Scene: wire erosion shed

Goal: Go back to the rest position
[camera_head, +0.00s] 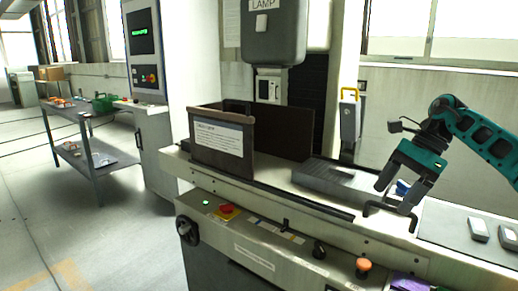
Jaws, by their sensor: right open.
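My right gripper (392,194) comes in from the right on a teal and black arm. It is open and points down over the right part of the machine's bench, in front of a grey slab-like block (338,181). I see nothing between its fingers. A small blue item (402,187) shows close by the fingers; I cannot tell what it is. My left gripper is not in view.
The wire erosion machine has a brown-walled tank (222,148) with a label, and a front panel with knobs and a red button (226,210). Grey boxes (479,230) lie on the right ledge. A workbench (85,112) stands at the left; the floor before it is clear.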

